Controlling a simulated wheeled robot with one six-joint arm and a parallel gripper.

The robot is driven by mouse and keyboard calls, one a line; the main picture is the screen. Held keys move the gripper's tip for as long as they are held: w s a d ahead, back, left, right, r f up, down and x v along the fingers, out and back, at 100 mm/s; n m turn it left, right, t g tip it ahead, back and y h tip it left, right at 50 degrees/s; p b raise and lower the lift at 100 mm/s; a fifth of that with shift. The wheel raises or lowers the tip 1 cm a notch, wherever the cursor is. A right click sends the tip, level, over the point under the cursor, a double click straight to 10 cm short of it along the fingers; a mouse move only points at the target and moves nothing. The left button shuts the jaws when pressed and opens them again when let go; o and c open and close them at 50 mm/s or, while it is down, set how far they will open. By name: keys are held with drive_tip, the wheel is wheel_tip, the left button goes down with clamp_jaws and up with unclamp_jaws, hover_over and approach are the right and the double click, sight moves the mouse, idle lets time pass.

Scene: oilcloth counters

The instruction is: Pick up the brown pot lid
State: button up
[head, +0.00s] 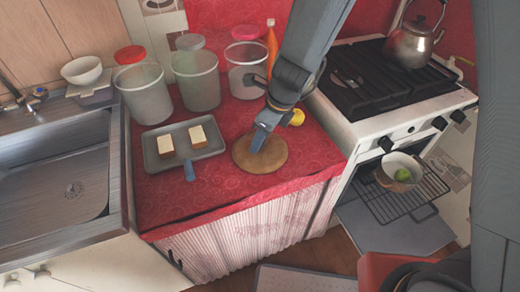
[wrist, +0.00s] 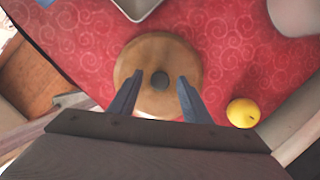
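The brown pot lid (head: 260,156) is a round flat disc lying on the red oilcloth counter. It also shows in the wrist view (wrist: 180,62), with a dark round knob (wrist: 159,81) at its middle. My gripper (head: 259,140) is over the lid. In the wrist view my gripper (wrist: 161,82) has its two fingers apart, one on either side of the knob, and nothing is held between them. I cannot tell whether the fingertips touch the lid. In the head view the gripper hides the knob.
A yellow fruit (wrist: 243,113) lies close to the lid. A grey tray (head: 151,156) with two pale-topped blocks is to the left. Clear canisters (head: 197,82) stand behind. The stove (head: 400,110) is to the right, with a pot (head: 388,172) on its open oven rack.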

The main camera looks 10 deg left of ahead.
clamp_jaws()
